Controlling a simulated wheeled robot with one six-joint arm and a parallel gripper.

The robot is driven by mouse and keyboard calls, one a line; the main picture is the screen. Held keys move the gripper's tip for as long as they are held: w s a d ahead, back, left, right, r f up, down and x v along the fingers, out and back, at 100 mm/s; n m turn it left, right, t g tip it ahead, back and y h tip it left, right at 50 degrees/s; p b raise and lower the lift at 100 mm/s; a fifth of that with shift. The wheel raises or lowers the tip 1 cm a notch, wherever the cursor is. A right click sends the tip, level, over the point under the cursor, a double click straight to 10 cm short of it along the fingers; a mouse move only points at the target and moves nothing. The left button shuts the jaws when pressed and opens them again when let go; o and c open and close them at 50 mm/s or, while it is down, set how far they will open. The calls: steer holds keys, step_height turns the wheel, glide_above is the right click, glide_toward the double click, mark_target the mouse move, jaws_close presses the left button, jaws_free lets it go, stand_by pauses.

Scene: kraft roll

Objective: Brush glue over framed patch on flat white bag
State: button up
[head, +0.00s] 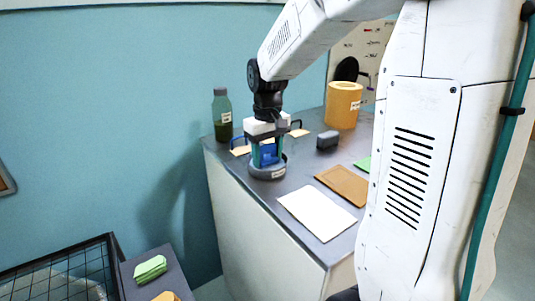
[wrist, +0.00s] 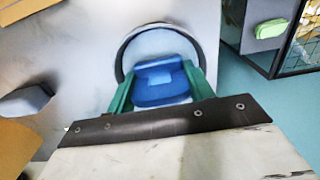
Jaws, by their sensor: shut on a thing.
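The flat white bag (head: 317,212) lies on the grey counter; I cannot make out a framed patch on it. My gripper (head: 267,155) is behind it and to its left, pointing down. Its green fingers (wrist: 160,90) are shut on a blue block-like piece (wrist: 160,78), probably the brush's handle, which also shows in the head view (head: 268,154). The piece stands over a round grey dish (head: 268,173) with a pale inside. The wrist view shows the dish's dark rim (wrist: 123,50) around it. The brush's bristles are hidden, and I cannot tell whether they touch the dish.
A brown sheet (head: 343,185) lies right of the white bag. A dark grey block (head: 327,140), an orange-brown roll (head: 343,105) and a green bottle (head: 222,115) stand farther back on the counter (head: 300,172). A wire basket (head: 70,275) is at lower left.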

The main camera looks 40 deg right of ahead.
mark_target(267, 147)
stand_by(0.4)
steer(key=shift+r, duration=3.5)
